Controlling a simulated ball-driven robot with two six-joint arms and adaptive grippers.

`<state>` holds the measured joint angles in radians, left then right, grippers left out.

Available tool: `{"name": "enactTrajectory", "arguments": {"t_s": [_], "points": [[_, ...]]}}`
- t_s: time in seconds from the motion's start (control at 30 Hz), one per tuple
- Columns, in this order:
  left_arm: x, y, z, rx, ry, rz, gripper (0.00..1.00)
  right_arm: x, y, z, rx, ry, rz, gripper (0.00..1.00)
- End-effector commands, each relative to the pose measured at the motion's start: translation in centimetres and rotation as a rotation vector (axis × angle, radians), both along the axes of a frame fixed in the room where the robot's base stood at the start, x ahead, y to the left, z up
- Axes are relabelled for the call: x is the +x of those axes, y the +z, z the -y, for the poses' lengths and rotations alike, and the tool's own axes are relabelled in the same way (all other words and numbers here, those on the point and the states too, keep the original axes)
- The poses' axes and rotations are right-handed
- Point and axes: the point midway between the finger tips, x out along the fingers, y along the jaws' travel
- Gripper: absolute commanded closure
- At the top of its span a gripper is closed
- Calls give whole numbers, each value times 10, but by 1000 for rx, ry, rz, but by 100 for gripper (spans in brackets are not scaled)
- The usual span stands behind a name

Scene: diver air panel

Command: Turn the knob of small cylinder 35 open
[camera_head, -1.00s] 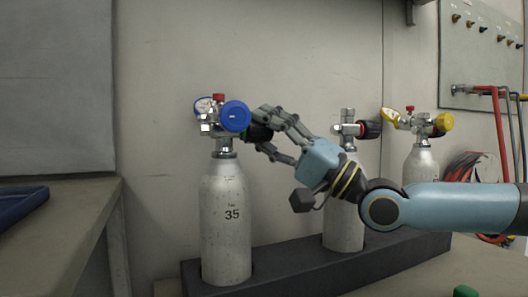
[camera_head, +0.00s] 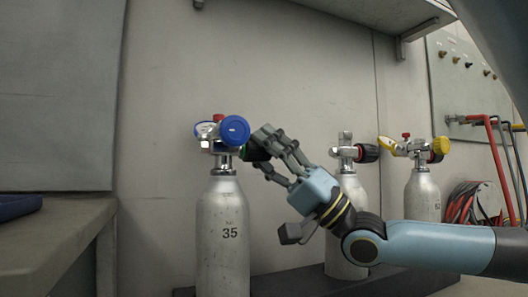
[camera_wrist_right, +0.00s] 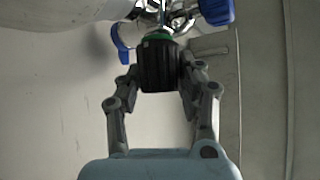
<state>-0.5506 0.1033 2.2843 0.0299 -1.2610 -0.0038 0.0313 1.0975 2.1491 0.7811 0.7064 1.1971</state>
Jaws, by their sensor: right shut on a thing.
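Small cylinder 35 (camera_head: 222,245) is a grey-white bottle standing upright at the left in the head view, with "35" on its side. Its valve carries a blue round cap (camera_head: 235,130) and a gauge with a blue rim. The knob (camera_wrist_right: 158,66) is black and ribbed with a green ring, pointing right from the valve in the head view. My right gripper (camera_head: 262,146) reaches in from the right and is shut on the knob, one finger on each side in the wrist view. In the head view the fingers partly hide the knob. My left gripper is not in view.
A second cylinder (camera_head: 346,188) stands behind my right gripper, and a third with a yellow cap (camera_head: 423,192) stands farther right. A dark rack (camera_head: 300,284) holds the bottles.

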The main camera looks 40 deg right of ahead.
Motion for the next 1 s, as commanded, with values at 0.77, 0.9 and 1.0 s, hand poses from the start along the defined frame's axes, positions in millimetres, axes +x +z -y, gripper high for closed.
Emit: {"name": "enactTrajectory", "arguments": {"t_s": [0.77,0.9,1.0], "points": [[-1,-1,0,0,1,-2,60,-5,-9,4,-7,2,-9,38],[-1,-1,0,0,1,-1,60,-15,-23,14,-9,1,-13,38],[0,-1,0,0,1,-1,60,-24,-33,21,-9,3,-13,38]]}}
